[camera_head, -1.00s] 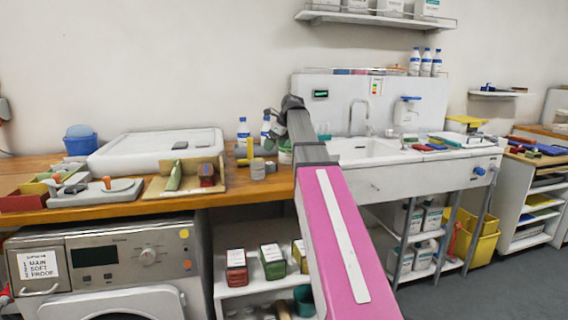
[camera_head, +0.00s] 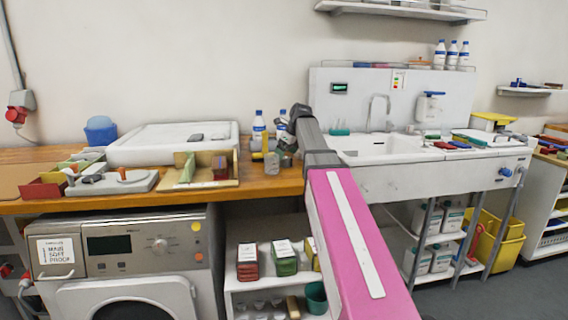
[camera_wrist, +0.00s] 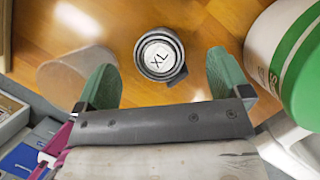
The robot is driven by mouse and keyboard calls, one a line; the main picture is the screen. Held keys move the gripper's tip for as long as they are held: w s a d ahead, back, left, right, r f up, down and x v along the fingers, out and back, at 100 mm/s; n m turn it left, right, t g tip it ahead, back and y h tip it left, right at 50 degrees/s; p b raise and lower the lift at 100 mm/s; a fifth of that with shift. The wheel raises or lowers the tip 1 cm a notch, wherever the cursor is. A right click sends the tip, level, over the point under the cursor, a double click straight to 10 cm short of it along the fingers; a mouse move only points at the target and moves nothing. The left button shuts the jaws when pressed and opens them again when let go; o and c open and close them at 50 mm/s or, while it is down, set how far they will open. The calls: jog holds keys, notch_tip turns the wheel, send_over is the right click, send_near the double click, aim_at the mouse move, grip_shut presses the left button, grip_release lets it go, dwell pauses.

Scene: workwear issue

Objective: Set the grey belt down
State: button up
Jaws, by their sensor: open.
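The grey belt (camera_wrist: 160,55) is a tight roll with a round white label marked XL. In the wrist view it lies on the wooden counter between the green fingers of my gripper (camera_wrist: 162,77). The fingers are open, with a visible gap on either side of the roll. In the head view my gripper's fingertips are hard to make out among small items on the counter beside the sink. I cannot surely pick out the belt there.
A pale brownish cylinder (camera_wrist: 80,77) stands just left of my gripper. A white and green container (camera_wrist: 290,60) is close on the right. Blue-and-white bottles (camera_head: 258,130) stand behind on the wooden counter (camera_head: 285,184). A tray with upright dividers (camera_head: 198,184) lies to the left.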

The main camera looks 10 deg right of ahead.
aim_at(284, 158)
jog(key=x, duration=0.3)
jog(key=shift+f, duration=0.25)
jog(key=shift+c, duration=0.3)
jog(key=c, duration=1.1)
jog(key=shift+r, duration=0.15)
